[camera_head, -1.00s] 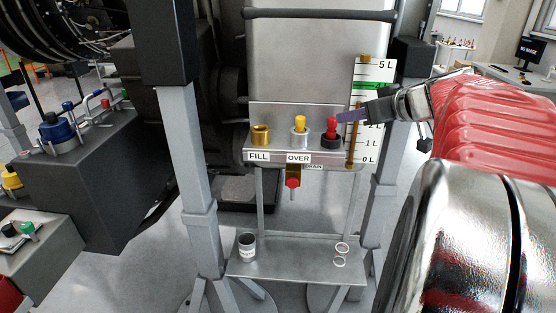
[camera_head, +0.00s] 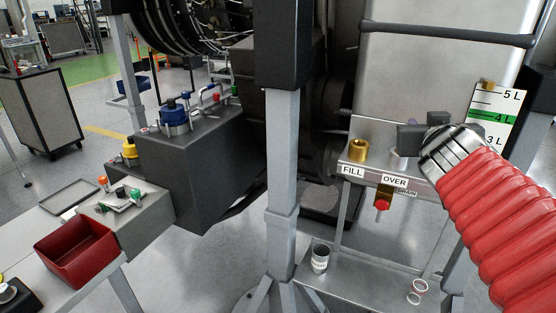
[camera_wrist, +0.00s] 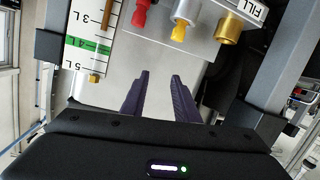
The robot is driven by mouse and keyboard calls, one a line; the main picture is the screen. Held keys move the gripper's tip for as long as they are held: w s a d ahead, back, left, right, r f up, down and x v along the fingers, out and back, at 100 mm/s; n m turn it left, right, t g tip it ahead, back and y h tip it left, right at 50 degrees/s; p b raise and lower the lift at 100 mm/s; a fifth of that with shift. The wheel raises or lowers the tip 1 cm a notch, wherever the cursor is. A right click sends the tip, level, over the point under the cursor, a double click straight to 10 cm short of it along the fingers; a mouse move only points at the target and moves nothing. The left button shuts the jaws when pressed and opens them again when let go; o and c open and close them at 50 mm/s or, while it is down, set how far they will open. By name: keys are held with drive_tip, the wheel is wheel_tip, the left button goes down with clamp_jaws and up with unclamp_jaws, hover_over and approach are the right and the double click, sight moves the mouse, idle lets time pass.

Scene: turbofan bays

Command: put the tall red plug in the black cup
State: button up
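The tall red plug (camera_wrist: 140,13) stands in a fitting on the metal shelf, at the top of the wrist view. A yellow plug (camera_wrist: 180,31) stands beside it, to its right there. My gripper (camera_wrist: 160,75) is open, with nothing between its purple fingers, a little apart from both plugs. In the head view my gripper's dark body (camera_head: 411,138) is over the shelf and hides both plugs. A dark cup with a white label (camera_head: 320,259), the likely black cup, stands upright on the lower shelf. I cannot see what is inside it.
A brass FILL fitting (camera_head: 358,150) stands left of my gripper. A red-tipped drain (camera_head: 382,203) hangs below the shelf. A grey post (camera_head: 283,180) stands left of the shelves. A red bin (camera_head: 76,250) is far left.

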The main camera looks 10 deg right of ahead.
drive_tip(key=s+a+f+n+g+y, duration=0.1)
drive_tip(key=s+a+f+g+y, duration=0.2)
drive_tip(key=s+a+f, duration=0.5)
drive_tip(key=s+a+f+n+g+y, duration=0.2)
drive_tip(key=s+a+f+g+y, duration=0.2)
drive_tip(key=s+a+f, duration=0.5)
drive_tip(key=a+f+g, duration=0.1)
drive_tip(key=a+f, duration=0.5)
drive_tip(key=shift+s+a+n, duration=0.15)
drive_tip(key=shift+s+n, duration=0.15)
